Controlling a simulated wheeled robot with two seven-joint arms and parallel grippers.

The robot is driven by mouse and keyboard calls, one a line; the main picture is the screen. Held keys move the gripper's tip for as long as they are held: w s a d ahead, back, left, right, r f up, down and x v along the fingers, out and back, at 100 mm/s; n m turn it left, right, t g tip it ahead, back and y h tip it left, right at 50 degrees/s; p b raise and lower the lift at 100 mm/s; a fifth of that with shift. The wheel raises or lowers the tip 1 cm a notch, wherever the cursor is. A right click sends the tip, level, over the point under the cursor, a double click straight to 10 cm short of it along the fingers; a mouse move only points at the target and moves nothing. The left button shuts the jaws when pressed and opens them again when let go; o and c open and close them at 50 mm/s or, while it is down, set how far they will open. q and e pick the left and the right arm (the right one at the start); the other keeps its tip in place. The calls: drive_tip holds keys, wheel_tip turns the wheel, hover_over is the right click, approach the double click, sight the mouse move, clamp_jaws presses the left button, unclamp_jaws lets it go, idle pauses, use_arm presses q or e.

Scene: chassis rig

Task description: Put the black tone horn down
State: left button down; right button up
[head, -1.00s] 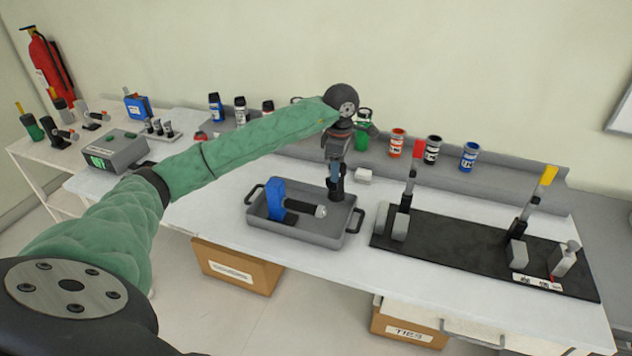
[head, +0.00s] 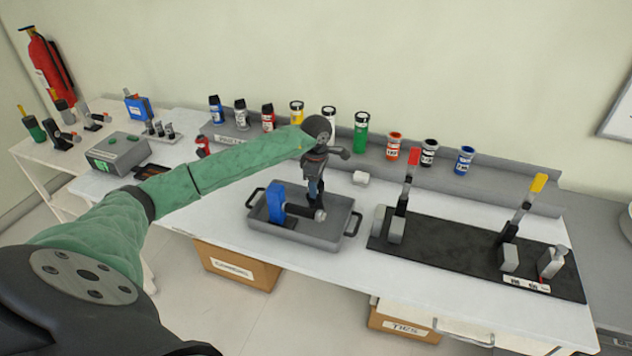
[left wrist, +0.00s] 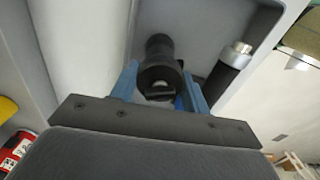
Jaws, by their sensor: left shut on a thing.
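The black tone horn (left wrist: 159,62) is between the two blue fingers of my left gripper (left wrist: 160,88) in the left wrist view, and they are shut on it. In the head view my left gripper (head: 314,187) points down over the grey tray (head: 335,238), near its back right part. The horn shows there only as a small dark shape under the fingers; I cannot tell if it touches the tray floor. A blue tool (head: 277,202) with a black, silver-tipped barrel lies in the tray, close beside the horn. My right gripper is not in view.
A black board (head: 450,259) with upright levers lies right of the tray. Several coloured canisters, one green (head: 361,132), line the back ledge. A grey box (head: 119,152) stands at the left.

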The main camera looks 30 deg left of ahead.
use_arm(q)
drive_tip(key=shift+f, duration=0.25)
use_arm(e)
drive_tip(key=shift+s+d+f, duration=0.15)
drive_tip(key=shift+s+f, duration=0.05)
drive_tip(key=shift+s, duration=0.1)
use_arm(q)
drive_tip(key=shift+f, duration=0.15)
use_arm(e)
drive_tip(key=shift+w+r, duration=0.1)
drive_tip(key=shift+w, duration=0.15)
use_arm(q)
drive_tip(key=c, duration=0.7)
unclamp_jaws()
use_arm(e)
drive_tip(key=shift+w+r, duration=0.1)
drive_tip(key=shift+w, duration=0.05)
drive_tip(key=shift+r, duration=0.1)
